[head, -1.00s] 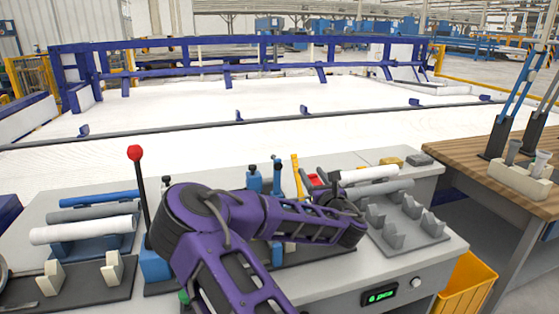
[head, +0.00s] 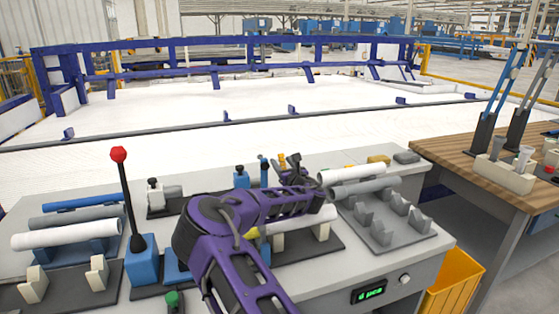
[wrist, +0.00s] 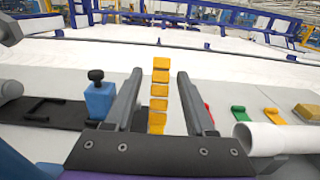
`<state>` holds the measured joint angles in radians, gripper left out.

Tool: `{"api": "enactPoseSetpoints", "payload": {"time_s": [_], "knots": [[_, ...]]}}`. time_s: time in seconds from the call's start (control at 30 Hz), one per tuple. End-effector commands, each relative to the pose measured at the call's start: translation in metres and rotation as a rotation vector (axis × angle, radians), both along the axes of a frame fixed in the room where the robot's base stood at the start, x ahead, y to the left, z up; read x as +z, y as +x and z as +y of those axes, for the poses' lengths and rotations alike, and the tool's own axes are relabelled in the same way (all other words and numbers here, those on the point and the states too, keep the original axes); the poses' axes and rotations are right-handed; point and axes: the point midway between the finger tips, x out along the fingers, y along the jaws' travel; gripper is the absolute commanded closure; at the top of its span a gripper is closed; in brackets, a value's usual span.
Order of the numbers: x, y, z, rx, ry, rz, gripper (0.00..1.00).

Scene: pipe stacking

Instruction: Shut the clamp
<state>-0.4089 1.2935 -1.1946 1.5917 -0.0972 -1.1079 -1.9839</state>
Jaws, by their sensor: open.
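A yellow segmented upright bar (wrist: 158,95), which looks like the clamp's handle, stands between my fingers in the wrist view. I cannot tell whether they touch it. My gripper (wrist: 158,85) is open, with one dark finger on each side of the bar; in the head view my gripper (head: 292,165) is small and dark beyond my purple arm. A blue block with a black knob (wrist: 98,95) stands left of my fingers. The clamp's jaws cannot be made out; my arm hides part of that fixture in the head view.
A white pipe (wrist: 268,139) lies right of my gripper. A red-knobbed lever (head: 119,155) stands at the left by several racked pipes (head: 65,233). A grey cradle rack (head: 385,222) is on the right. A wooden table (head: 470,155) stands beyond it.

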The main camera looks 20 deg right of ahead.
Motion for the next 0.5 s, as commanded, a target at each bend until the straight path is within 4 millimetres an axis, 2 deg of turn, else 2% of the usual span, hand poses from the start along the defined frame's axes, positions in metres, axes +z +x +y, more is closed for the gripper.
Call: {"api": "enactPoseSetpoints", "payload": {"time_s": [0.2, 0.5], "knots": [[0.000, 0.023, -0.001, 0.000, 0.000, -0.001, 0.45], [0.000, 0.031, 0.000, -0.001, 0.001, -0.001, 0.45]]}}
